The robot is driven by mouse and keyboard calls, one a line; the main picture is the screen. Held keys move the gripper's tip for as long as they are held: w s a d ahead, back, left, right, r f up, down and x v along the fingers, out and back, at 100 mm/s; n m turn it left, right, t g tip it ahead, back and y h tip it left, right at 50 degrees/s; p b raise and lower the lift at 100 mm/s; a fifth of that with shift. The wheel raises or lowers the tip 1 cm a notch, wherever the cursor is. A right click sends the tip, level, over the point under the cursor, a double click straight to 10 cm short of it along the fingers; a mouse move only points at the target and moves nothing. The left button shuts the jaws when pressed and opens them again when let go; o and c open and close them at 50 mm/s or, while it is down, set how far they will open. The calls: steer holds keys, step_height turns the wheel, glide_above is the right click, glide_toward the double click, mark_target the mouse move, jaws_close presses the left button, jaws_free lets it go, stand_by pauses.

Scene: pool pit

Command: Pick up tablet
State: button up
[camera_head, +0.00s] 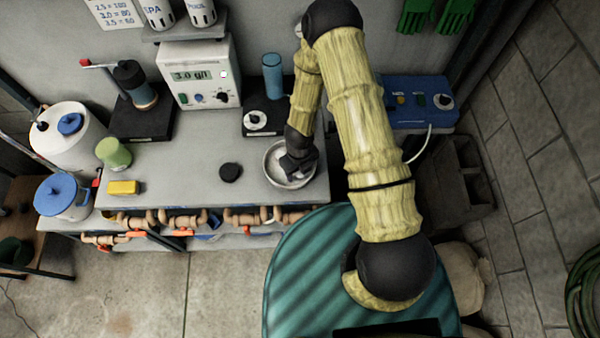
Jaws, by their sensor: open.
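A round metal dish (307,183) sits near the front right of the grey counter. My gripper (292,166), dark and small in this view, points down over the dish, with its fingertips at or inside the rim. It is open. Something pale shows in the dish beside the fingers. It may be the tablet, but my gripper covers much of it and I cannot tell its outline. I cannot tell whether the fingers touch it.
A dark round puck (231,172) lies left of the dish. A yellow block (124,187) and a green cup (114,153) stand farther left. A black device with a blue cylinder (272,76) and a white meter (200,75) stand behind. Pipes (185,219) run below the front edge.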

mark_target(299, 172)
steer(key=shift+c, duration=0.2)
steer(key=c, duration=1)
steer(key=shift+r, duration=0.15)
steer(key=shift+r, duration=0.55)
step_height(299, 172, up, 9)
steer(key=shift+f+p, duration=0.15)
steer(key=shift+p, duration=0.4)
steer(key=shift+a, duration=0.1)
